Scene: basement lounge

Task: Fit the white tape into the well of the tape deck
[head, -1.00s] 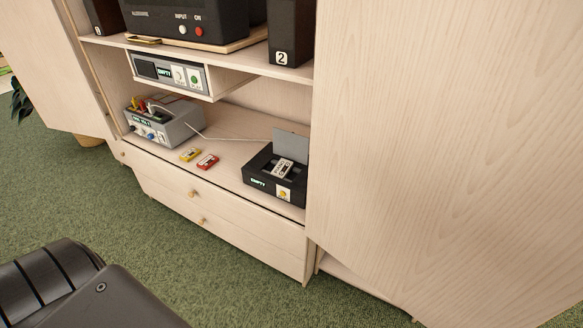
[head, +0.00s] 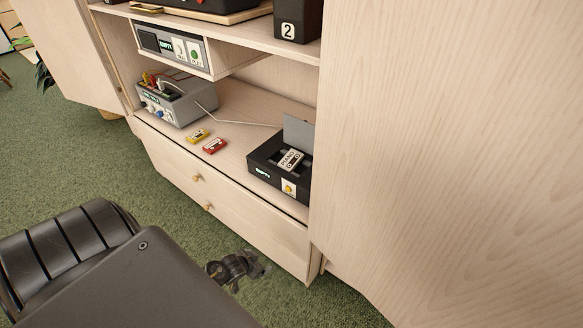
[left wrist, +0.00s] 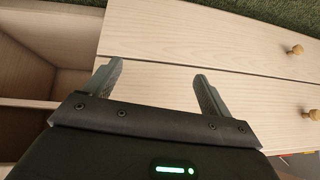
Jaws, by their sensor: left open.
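The white tape (head: 291,160), with dark lettering, sits at the well of the black tape deck (head: 263,173) on the low cabinet shelf. It lies askew to the deck, and I cannot tell how deep it sits. The deck's grey lid (head: 298,133) stands raised behind it, and its small green display seems to read EMPTY. My left gripper (head: 238,268) is in front of the drawers, low and well short of the deck. In the left wrist view my left gripper (left wrist: 159,72) is open with nothing between its fingers. My right gripper is out of view.
A yellow tape (head: 198,135) and a red tape (head: 215,146) lie left of the deck. A grey device (head: 178,103) with a cable stands further left. A tall wooden panel (head: 430,150) closes off the deck's right side. Drawer knobs (head: 197,177) stick out below.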

